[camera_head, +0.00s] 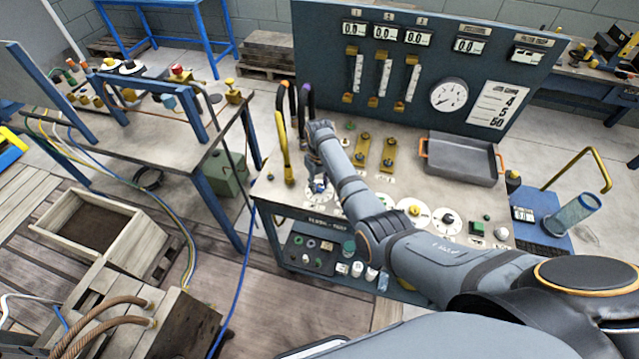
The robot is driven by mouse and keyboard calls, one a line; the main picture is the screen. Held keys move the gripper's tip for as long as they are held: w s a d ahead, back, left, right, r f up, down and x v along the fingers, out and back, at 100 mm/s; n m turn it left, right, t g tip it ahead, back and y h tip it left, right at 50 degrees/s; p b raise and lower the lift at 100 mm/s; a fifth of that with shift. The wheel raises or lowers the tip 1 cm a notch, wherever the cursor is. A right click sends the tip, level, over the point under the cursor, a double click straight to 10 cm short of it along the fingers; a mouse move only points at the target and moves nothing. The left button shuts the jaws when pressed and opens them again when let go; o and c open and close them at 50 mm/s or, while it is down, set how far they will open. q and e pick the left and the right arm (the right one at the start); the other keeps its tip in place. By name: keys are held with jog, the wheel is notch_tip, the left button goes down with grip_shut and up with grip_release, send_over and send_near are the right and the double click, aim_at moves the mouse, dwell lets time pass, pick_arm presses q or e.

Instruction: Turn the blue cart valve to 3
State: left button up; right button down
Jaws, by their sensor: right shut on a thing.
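The blue cart valve (321,187) is a small blue knob on a round white dial at the left front of the cart top (292,205). My right gripper (318,180) points down over this dial and is shut on the blue valve. The gripper and wrist hide part of the knob and dial. The dial's numbers and the knob's pointer are too small to read. My left gripper is not in view.
More white dials, one with a yellow knob (414,209) and one with a black knob (447,219), lie to the right along the front. Yellow-and-black handles (284,150) stand left of my wrist. A grey tray (462,160) and gauge panel (450,65) are behind.

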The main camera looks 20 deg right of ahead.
jog(key=m+p, duration=0.2)
jog(key=m, duration=0.1)
jog(key=shift+r, duration=0.15)
jog(key=m+p, duration=0.2)
jog(key=m, duration=0.2)
jog(key=shift+m, duration=0.3)
jog(key=m+p, duration=0.1)
jog(key=m, duration=0.9)
jog(key=shift+p, duration=0.35)
jog(key=c, duration=1)
grip_release()
